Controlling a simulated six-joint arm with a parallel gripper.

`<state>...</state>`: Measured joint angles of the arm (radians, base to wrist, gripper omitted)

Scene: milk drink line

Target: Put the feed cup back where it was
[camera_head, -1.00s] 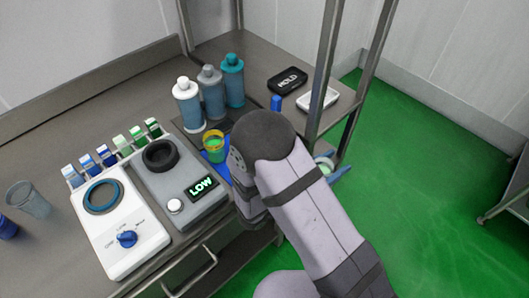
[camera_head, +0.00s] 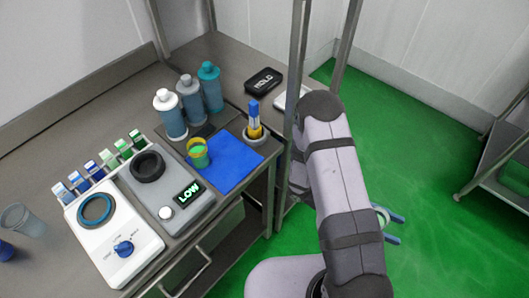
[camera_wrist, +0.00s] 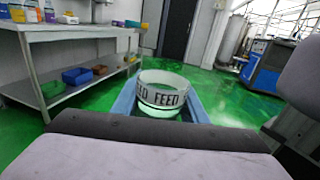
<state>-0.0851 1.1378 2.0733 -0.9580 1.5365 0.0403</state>
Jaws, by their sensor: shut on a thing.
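The feed cup (camera_wrist: 163,93) is a clear round cup with a white band lettered FEED, and something pale green shows at its base. It sits upright between the two blue fingers of my gripper (camera_head: 399,228), which is shut on it. In the head view only a small part of the cup (camera_head: 382,216) shows past my arm. My gripper holds it out over the green floor, to the right of and apart from the bench.
A round holder with a yellow and blue tool (camera_head: 254,122) stands beside the mat. Several bottles (camera_head: 190,97), a grey device reading LOW (camera_head: 165,190) and a white dial device (camera_head: 116,240) stand on the bench. Metal posts (camera_head: 298,90) rise between bench and arm. Most of the mat is bare.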

